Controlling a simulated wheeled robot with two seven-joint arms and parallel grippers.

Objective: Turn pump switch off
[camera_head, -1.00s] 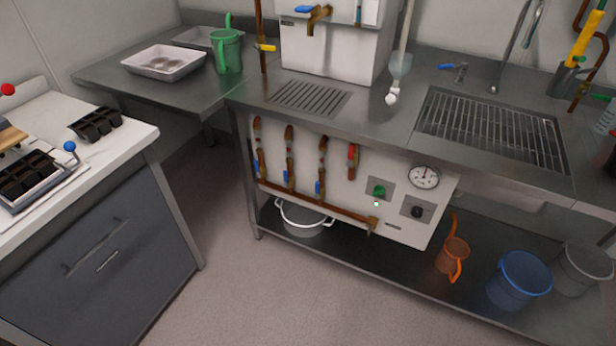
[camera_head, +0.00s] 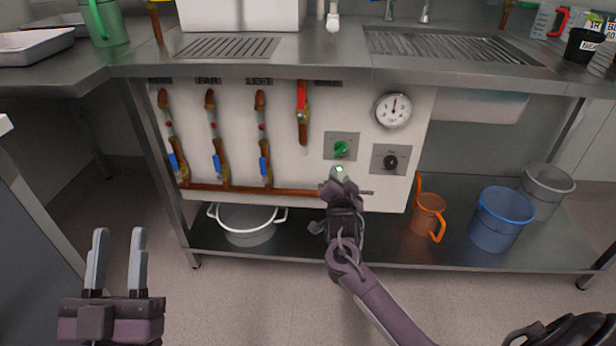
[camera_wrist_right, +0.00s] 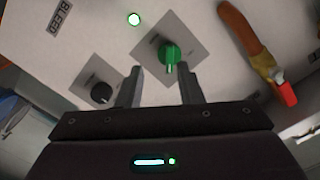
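The green knob (camera_head: 341,149) sits on a square grey plate on the white panel under the counter, with a lit green lamp (camera_head: 339,169) just below it. A black knob (camera_head: 391,162) is on a second plate to its right. My right gripper (camera_head: 338,184) is in front of the panel, just below the green knob. In the right wrist view the green knob (camera_wrist_right: 169,54) shows beyond and between the spread fingers of my right gripper (camera_wrist_right: 160,82), which look empty. My left gripper (camera_head: 118,240) is open and empty at the lower left, away from the panel.
A round gauge (camera_head: 393,110) is above the black knob. Several pipes with blue valve handles and a red-handled valve (camera_head: 301,96) are to the left. A white pot (camera_head: 246,225), orange jug (camera_head: 427,214) and blue bucket (camera_head: 502,219) stand on the lower shelf (camera_head: 330,253).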

